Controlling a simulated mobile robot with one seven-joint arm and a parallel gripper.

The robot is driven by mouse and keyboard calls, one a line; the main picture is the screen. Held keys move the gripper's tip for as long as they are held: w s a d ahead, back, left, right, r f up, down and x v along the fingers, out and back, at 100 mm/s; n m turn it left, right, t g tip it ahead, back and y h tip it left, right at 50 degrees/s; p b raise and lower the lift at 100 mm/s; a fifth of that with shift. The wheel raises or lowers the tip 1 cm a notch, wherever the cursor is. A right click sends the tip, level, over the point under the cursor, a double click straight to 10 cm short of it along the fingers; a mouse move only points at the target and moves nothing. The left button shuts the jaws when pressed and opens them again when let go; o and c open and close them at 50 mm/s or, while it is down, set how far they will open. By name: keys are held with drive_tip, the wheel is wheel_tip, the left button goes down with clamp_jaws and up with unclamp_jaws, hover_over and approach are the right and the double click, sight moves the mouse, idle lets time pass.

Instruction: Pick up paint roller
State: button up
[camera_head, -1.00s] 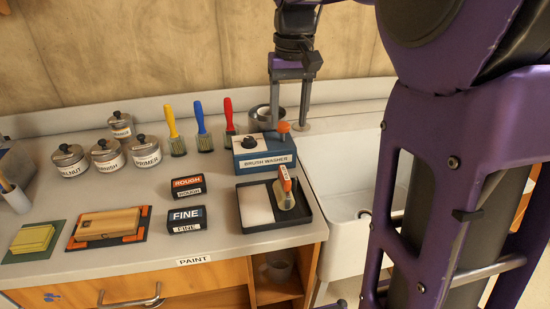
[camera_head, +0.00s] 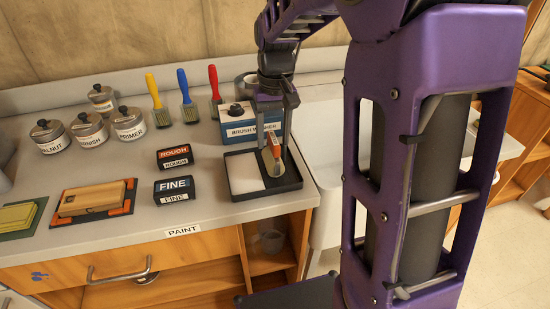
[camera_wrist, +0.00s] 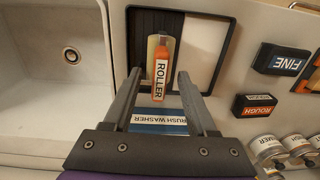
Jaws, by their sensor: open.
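The paint roller (camera_head: 270,163) has an orange handle marked ROLLER and a pale roller head. It lies in the black paint tray (camera_head: 291,183), beside the white pad. My gripper (camera_head: 272,151) is open above the tray, its fingers pointing down around the handle end. In the wrist view the roller (camera_wrist: 159,72) lies ahead of and between the two fingertips of my gripper (camera_wrist: 158,82), with the orange handle toward me. Whether the fingers are level with the handle I cannot tell.
The blue brush washer (camera_head: 236,129) stands just behind the tray, close to my fingers. The sink (camera_head: 318,150) lies to the right. FINE (camera_head: 174,190) and ROUGH (camera_head: 175,157) blocks sit to the left. Several brushes and cans stand farther back.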

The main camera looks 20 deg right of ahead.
drive_tip(key=shift+f, duration=1.4)
clamp_jaws()
